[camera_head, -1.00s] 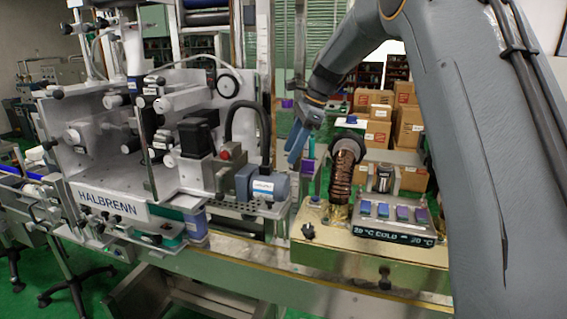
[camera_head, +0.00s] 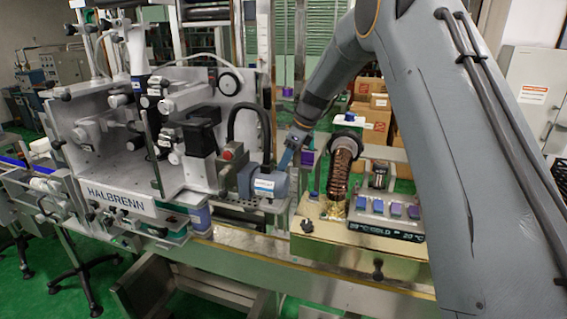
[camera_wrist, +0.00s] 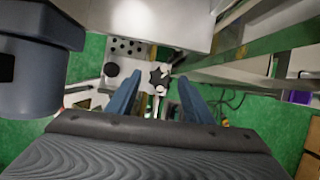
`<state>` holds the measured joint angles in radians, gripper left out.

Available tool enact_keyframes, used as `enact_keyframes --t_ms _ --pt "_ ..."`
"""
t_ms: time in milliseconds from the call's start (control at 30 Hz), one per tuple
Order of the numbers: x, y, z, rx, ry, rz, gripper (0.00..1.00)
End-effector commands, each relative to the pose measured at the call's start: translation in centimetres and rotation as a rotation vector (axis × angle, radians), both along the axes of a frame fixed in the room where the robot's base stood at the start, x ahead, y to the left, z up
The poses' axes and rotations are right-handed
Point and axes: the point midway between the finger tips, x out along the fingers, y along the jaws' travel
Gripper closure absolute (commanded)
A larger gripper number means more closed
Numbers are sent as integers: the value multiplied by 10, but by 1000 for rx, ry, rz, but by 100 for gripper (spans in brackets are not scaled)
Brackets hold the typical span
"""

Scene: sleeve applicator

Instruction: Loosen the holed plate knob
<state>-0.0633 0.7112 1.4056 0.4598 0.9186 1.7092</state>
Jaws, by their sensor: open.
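A black star-shaped knob (camera_wrist: 159,77) shows in the wrist view beside a light plate with holes (camera_wrist: 124,48). A round black knob (camera_wrist: 111,70) sits on the plate's left part. My gripper (camera_wrist: 159,84) is open and empty, with its two blue fingers on either side of the star knob in the picture. The knob looks apart from the fingers; how far below them it lies I cannot tell. In the head view my gripper (camera_head: 287,157) hangs to the right of the blue-grey motor (camera_head: 262,184). The star knob by the plate is hidden there.
The white HALBRENN machine (camera_head: 112,200) stands at the left. A ribbed brown hose (camera_head: 339,175) rises from a beige box (camera_head: 350,246) on the right, which has its own black knob (camera_head: 307,225). A large grey-blue body (camera_wrist: 40,60) fills the wrist view's upper left.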

Motion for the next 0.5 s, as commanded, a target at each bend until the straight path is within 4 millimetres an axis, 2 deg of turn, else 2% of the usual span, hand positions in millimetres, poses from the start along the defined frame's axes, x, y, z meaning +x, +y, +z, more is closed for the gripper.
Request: enact_keyframes --t_ms 300,500 --pt "1 1 -3 0 -1 1 55" --pt "1 1 -3 0 -1 1 88"
